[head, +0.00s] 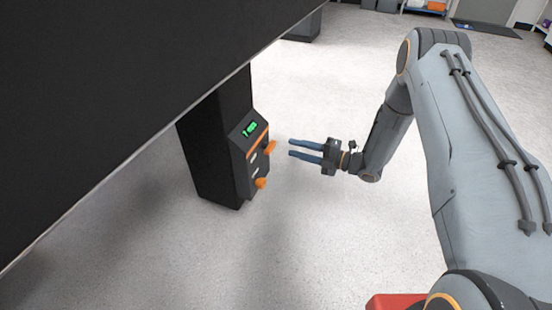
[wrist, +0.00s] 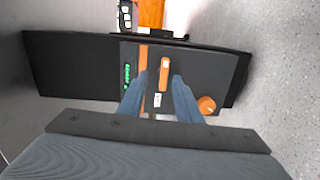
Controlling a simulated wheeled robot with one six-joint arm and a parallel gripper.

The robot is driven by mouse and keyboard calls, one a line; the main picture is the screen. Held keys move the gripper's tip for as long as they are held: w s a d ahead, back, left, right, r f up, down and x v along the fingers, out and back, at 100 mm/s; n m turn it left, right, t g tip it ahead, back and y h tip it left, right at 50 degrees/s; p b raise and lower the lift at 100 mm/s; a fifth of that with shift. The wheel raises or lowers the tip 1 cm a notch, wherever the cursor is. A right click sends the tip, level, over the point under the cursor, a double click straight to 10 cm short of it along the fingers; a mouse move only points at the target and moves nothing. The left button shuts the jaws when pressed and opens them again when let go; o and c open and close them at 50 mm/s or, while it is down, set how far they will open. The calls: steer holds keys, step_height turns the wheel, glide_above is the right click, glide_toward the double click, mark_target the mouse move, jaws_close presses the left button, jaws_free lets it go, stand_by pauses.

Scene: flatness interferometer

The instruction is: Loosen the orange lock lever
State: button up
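The orange lock lever (head: 270,147) juts from the front of a dark control box on a black column. In the wrist view the lever (wrist: 164,70) is a short upright bar with a rounded outline. My gripper (head: 290,147) is open and empty, its two blue fingers pointing at the lever from the right with a small gap before it. In the wrist view the fingertips of my gripper (wrist: 160,80) appear on either side of the lever. The lever does not look touched.
An orange round knob (head: 261,183) sits lower on the box; it also shows in the wrist view (wrist: 207,104). A green-lit display (head: 249,130) is above the lever. A large dark slab (head: 120,80) overhangs the column.

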mark_target(273, 148)
steer(key=shift+n+g+y, duration=0.3)
steer(key=shift+n+y, duration=0.2)
steer(key=a+b, duration=0.1)
steer(key=a, duration=0.1)
steer(key=w+a+f+b, duration=0.1)
steer(key=a, duration=0.2)
steer(key=a+b, duration=0.1)
steer(key=a, duration=0.1)
steer(key=shift+w+a+f, duration=0.3)
steer(key=shift+a, duration=0.05)
jaws_close()
